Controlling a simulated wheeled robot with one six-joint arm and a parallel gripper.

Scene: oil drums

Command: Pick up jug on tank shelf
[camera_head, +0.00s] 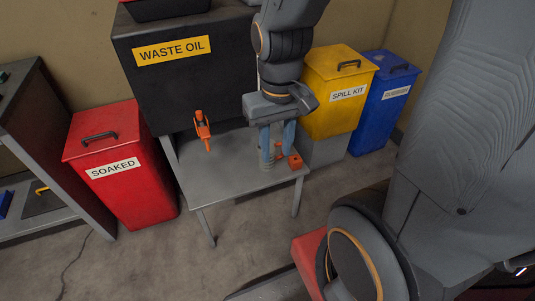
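The grey tank shelf (225,168) stands on thin legs below the black waste oil tank (165,85). No whole jug can be made out on it. Small orange parts (278,151) show between and behind my fingers, and an orange block-like piece (295,162) sits just right of them; I cannot tell whether these belong to the jug. My gripper (277,160) points straight down over the right part of the shelf. Its two blue-grey fingers are apart, with their tips low near the shelf top. Whether they touch anything is not clear.
An orange tap (203,129) sticks out of the tank above the shelf, left of my gripper. A red SOAKED bin (120,175) stands left. Yellow SPILL KIT (335,105) and blue (385,105) bins stand right. The shelf's left half is clear.

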